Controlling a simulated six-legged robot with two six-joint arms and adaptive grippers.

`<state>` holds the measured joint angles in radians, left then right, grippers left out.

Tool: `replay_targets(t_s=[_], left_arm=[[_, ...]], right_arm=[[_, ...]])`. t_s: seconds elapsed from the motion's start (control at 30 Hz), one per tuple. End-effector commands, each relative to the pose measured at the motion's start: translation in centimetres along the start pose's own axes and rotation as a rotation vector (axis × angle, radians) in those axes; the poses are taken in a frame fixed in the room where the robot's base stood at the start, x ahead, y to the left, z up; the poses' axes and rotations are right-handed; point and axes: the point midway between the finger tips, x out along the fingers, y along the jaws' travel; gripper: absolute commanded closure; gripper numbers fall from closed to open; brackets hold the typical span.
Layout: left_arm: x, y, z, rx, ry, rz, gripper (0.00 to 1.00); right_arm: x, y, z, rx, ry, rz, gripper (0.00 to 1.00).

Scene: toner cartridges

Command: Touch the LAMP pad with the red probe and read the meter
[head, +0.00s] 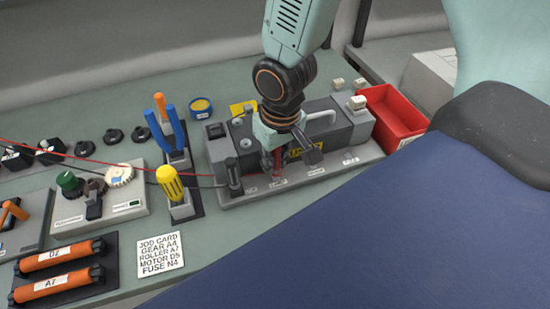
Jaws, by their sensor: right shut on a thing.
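My right gripper (287,160) points down over the grey test fixture (240,199) and is shut on the red probe (277,163), of which only a small part shows between the fingers. The probe's tip is low near the fixture's front ledge; I cannot tell whether it touches a pad. Several small labels line that ledge, too small to read, so I cannot tell which is LAMP. A red wire runs left from the probe. A pale box (75,222) with knobs and a small green display, perhaps the meter, stands at left; its reading is illegible. My left gripper is not in view.
A yellow-handled screwdriver (170,183) and blue-handled pliers (177,131) stand left of the fixture. A red bin (395,118) is behind right. Orange rollers (57,285) lie in a black holder at front left. A job card (160,255) lies beside them.

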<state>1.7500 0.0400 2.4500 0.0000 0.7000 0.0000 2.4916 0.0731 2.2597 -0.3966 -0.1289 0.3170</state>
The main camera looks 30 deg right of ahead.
Motion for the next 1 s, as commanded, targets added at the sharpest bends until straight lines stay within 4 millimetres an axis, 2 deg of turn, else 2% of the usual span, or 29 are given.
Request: replay_targets(t_s=[0.77,1.0], left_arm=[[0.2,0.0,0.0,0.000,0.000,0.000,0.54],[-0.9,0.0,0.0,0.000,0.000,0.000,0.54]], right_arm=[[0.2,0.0,0.1,0.000,-0.001,0.000,1.00],[-0.9,0.0,-0.1,0.000,-0.001,0.000,1.00]])
